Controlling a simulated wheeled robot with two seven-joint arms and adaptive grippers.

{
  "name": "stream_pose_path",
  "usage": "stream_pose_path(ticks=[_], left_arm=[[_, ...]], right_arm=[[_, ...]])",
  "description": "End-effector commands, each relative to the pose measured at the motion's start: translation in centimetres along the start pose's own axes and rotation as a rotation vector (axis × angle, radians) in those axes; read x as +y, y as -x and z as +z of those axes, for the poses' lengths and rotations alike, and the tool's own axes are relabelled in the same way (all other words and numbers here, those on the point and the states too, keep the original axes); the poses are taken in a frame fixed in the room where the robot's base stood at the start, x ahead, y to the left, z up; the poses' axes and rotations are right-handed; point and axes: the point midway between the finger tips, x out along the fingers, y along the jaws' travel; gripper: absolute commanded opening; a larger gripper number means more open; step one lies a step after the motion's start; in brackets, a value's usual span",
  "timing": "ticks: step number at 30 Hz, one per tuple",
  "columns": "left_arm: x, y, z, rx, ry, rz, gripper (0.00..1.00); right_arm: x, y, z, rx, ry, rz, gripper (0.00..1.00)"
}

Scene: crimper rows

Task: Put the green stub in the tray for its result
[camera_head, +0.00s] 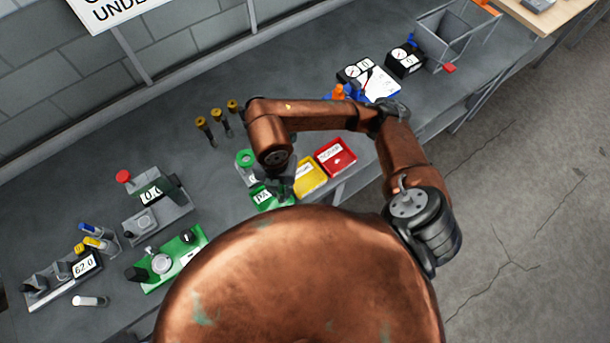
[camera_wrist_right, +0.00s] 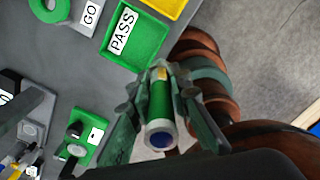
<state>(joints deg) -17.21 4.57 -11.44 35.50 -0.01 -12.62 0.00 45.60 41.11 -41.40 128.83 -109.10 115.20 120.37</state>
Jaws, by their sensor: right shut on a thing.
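My right gripper (camera_head: 280,186) is over the green tray (camera_head: 262,203) in the head view. In the right wrist view the right gripper (camera_wrist_right: 152,108) is shut on the green stub (camera_wrist_right: 160,103), a green cylinder with a pale ring and a blue end facing the camera. I cannot make out the stub in the head view. The green tray (camera_wrist_right: 151,45), labelled PASS, looks empty in the wrist view, and the stub shows outside its outline there. The yellow tray (camera_head: 310,178) and the red tray (camera_head: 336,156) stand beside it. My left gripper is not in view.
A green ring gauge (camera_head: 245,158) with a GO label (camera_wrist_right: 89,14) stands near the trays. Yellow-topped pins (camera_head: 218,114) stand behind.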

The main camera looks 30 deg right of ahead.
Motion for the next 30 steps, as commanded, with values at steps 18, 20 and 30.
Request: stream_pose_path(ticks=[18, 20, 30], left_arm=[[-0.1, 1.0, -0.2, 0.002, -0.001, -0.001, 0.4], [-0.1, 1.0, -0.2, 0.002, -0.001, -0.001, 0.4], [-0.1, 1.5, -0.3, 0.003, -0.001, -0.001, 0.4]], right_arm=[[-4.1, -7.4, 11.0, 0.001, -0.011, -0.005, 0.0], [-4.3, -8.0, 11.5, -0.001, -0.009, -0.004, 0.0], [-4.8, -10.4, 12.8, 0.002, -0.008, -0.003, 0.0]])
